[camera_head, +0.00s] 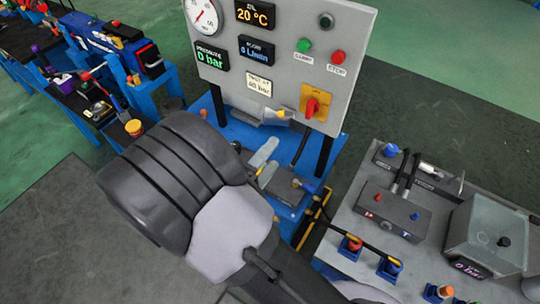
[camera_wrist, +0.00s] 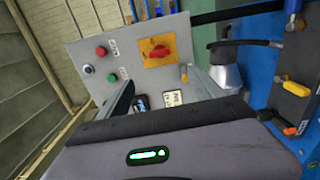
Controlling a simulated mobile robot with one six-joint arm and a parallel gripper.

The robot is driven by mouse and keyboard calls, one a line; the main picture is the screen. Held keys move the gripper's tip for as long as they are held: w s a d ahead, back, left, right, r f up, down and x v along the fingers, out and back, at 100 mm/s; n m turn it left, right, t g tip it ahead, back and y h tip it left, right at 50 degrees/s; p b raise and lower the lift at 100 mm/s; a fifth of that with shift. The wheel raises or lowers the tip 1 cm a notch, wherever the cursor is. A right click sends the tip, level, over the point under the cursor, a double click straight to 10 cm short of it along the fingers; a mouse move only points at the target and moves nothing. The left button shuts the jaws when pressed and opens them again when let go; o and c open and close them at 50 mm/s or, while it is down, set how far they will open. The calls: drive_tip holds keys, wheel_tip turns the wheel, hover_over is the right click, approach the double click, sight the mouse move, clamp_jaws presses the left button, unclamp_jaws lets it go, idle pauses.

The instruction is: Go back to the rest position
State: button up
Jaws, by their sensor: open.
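My gripper (camera_head: 266,163) shows in the head view in front of my dark, bulky arm, below the grey control panel (camera_head: 345,45). In the wrist view its two pale fingers (camera_wrist: 164,90) stand apart with nothing between them, pointing towards the panel (camera_wrist: 100,45). The gripper is open and empty. My arm hides part of the blue stand (camera_head: 225,125) under the panel.
The panel carries a gauge (camera_head: 203,17), a green button (camera_head: 304,45), a red button (camera_head: 338,57) and a red switch (camera_head: 312,106) on yellow. A grey bench (camera_head: 345,225) with valves is at right. Blue tables (camera_head: 150,95) are at upper left. Floor is clear lower left.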

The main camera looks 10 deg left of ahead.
idle(0.3)
drive_tip(key=w+d+r+m+g+y+b, duration=0.3)
drive_tip(key=w+d+r+m+g+y, duration=0.25)
drive_tip(key=w+r+m+y, duration=0.55)
drive_tip(key=s+d+m+g+h, duration=0.1)
drive_tip(key=s+d, duration=0.3)
drive_tip(key=s, duration=0.4)
drive_tip(key=s+d+m+g+h+b, duration=0.1)
drive_tip(key=s+d+m, duration=0.3)
drive_tip(key=s, duration=0.4)
drive_tip(key=s+d+f+m+g, duration=0.1)
drive_tip(key=s+d+m+g, duration=0.1)
drive_tip(key=s+d, duration=0.4)
drive_tip(key=shift+s+m+g+h+b, duration=0.35)
drive_tip(key=shift+s+g, duration=0.5)
drive_tip(key=shift+s, duration=0.4)
drive_tip(key=shift+f, duration=0.1)
